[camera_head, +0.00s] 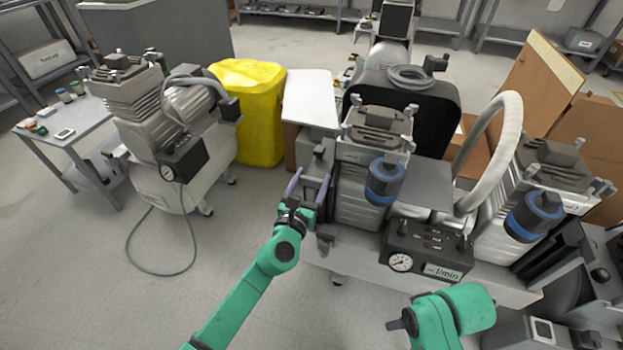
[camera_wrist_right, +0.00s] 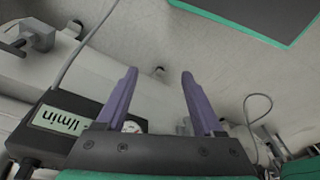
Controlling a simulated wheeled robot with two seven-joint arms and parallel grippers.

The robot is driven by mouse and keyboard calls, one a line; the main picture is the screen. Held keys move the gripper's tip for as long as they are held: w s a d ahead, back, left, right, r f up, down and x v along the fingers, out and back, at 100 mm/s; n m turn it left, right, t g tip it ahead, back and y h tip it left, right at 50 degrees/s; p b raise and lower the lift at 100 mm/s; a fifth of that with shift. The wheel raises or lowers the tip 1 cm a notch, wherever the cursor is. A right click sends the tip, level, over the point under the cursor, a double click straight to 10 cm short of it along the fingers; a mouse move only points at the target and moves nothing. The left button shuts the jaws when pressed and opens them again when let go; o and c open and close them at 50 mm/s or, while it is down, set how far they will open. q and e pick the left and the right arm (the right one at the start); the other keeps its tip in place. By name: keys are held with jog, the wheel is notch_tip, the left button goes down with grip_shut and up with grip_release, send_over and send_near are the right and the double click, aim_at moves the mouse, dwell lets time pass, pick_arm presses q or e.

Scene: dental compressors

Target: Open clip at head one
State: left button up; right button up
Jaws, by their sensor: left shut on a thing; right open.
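The compressor has two heads on one base: a left head (camera_head: 374,130) and a right head (camera_head: 548,165), each with small grey clips at its top corners. I cannot tell which is head one. A grey clip (camera_head: 406,110) shows at the left head's right corner. My left gripper (camera_head: 313,174) is beside the left head, its purple fingers around a dark grey part (camera_head: 316,160); whether this is a clip is unclear. My right gripper (camera_wrist_right: 158,74) is open and empty; in the head view its fingers are mostly hidden at the bottom right.
A gauge box with a display (camera_head: 428,255) is at the compressor's front, below a thick white hose (camera_head: 495,130). A second compressor (camera_head: 165,135) stands left, beside a yellow bin (camera_head: 250,110). A small table (camera_head: 65,130) is far left.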

pick_arm(q)
jog(key=o, duration=1.3)
jog(key=shift+s+a, duration=0.1)
jog(key=shift+s, duration=0.1)
jog(key=p+v, duration=0.1)
jog(key=v, duration=0.3)
jog(key=shift+s+a, duration=0.1)
jog(key=shift+s, duration=0.3)
send_near(311, 183)
jog(key=v, duration=0.4)
pick_arm(e)
jog(key=f, duration=0.3)
jog(key=shift+w, duration=0.4)
